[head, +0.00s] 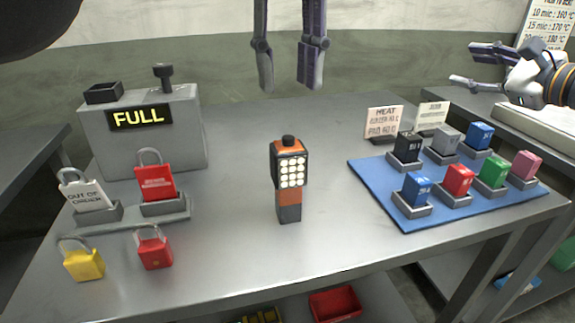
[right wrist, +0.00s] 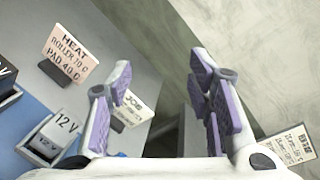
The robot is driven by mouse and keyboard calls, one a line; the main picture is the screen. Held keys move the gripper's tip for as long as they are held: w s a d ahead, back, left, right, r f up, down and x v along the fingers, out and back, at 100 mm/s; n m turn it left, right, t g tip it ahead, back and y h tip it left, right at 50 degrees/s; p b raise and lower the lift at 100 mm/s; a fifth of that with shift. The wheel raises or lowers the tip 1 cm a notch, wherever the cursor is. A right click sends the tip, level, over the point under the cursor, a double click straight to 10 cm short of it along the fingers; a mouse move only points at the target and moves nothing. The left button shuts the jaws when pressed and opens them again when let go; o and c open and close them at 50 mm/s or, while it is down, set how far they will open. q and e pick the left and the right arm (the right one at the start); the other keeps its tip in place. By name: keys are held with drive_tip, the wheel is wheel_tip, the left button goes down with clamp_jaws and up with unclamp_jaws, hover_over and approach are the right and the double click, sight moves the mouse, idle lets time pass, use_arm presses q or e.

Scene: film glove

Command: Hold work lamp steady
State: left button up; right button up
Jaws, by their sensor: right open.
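The work lamp (head: 289,178) is orange and black with a panel of lit round bulbs. It stands upright on the grey metal table (head: 240,255), near its middle. My left gripper (head: 290,82) hangs above and behind the lamp with its two fingers apart, empty and not touching it. My right gripper (head: 470,65) is at the right, beyond the blue mat, open and empty. In the right wrist view its purple-padded fingers (right wrist: 165,90) are spread wide with nothing between them. The lamp is not in the right wrist view.
A blue mat (head: 370,190) with several coloured blocks in holders lies at the right. Behind it stand two cards, one reading HEAT (head: 383,122). A grey box with a FULL display (head: 140,117) and several padlocks (head: 155,250) are at the left. Table around the lamp is clear.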

sight(296, 197)
drive_tip(key=s+a+f+n+g+y, duration=0.1)
drive_tip(key=s+a+f+g, duration=0.2)
drive_tip(key=a, duration=0.4)
drive_tip(key=s+a+f+n+g+y, duration=0.1)
drive_tip(key=s+a+f+g+y, duration=0.1)
drive_tip(key=a, duration=0.5)
drive_tip(key=s+a+f+n+g+y, duration=0.1)
drive_tip(key=s+a+f+g+y, duration=0.1)
drive_tip(key=s+a+f+g, duration=0.3)
drive_tip(key=shift+s+a+n+g, duration=0.4)
drive_tip(key=shift+s+a+g, duration=0.35)
drive_tip(key=shift+a, duration=0.3)
drive_tip(key=s+a+g, duration=0.1)
drive_tip(key=s, duration=0.1)
drive_tip(key=s+a+g, duration=0.1)
drive_tip(key=s, duration=0.1)
drive_tip(key=s+a+g+y, duration=0.1)
drive_tip(key=s+g, duration=0.1)
drive_tip(key=shift+s+a+f, duration=0.2)
drive_tip(key=shift+a+f, duration=0.1)
drive_tip(key=shift+a, duration=0.1)
drive_tip(key=shift+s+a+f, duration=0.1)
drive_tip(key=shift+s+a, duration=0.15)
drive_tip(key=shift+a, duration=0.05)
drive_tip(key=x, duration=0.9)
drive_tip(key=shift+a+f, duration=0.1)
drive_tip(key=shift+a, duration=0.15)
